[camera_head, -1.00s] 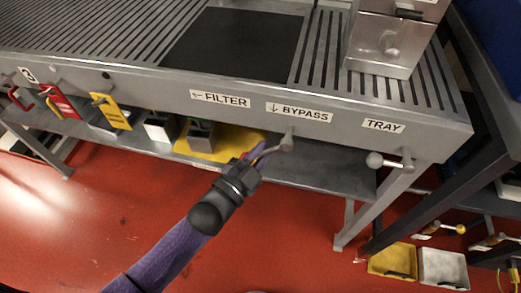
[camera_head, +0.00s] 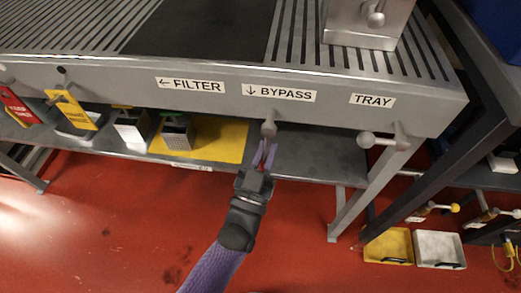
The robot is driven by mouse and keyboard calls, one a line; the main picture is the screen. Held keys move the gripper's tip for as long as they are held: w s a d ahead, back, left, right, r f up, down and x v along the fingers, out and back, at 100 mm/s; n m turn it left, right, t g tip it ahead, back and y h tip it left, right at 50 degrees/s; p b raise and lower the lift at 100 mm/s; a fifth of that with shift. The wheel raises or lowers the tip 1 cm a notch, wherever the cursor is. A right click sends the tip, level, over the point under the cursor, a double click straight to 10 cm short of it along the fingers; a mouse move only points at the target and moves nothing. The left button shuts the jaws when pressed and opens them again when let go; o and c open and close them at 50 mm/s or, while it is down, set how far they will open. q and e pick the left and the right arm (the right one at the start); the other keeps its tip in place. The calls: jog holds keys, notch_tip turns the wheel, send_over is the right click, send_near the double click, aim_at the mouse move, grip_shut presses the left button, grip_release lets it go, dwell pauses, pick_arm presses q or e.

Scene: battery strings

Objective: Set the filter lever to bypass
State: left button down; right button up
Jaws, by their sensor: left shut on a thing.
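The filter lever (camera_head: 269,129) is a small grey metal part on the front panel, below the "↓ BYPASS" label (camera_head: 280,93) and to the right of and below the "← FILTER" label (camera_head: 190,84). My left gripper (camera_head: 264,154) is directly beneath its hub, with purple fingers pointing up. The fingers are shut on the lever's handle, which is largely hidden between them. The lever appears to point downward, the way the bypass arrow points. My right gripper is not in view.
A tray lever with a round knob (camera_head: 366,139) sticks out at the right under the "TRAY" label (camera_head: 372,100). A lower shelf holds a yellow mat (camera_head: 225,140) and small bins. Yellow and red tags hang at the left. Open red floor lies in front.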

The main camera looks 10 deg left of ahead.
pick_arm(q)
jog(key=shift+d+n, duration=0.2)
jog(key=shift+n, duration=0.2)
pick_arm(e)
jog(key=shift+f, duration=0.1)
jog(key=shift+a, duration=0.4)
pick_arm(q)
jog(key=c, duration=0.7)
grip_release()
jog(key=shift+o, duration=0.2)
jog(key=shift+s, duration=0.1)
jog(key=p+v, duration=0.1)
jog(key=v, duration=0.8)
jog(key=shift+s+f, duration=0.25)
jog(key=shift+s, duration=0.1)
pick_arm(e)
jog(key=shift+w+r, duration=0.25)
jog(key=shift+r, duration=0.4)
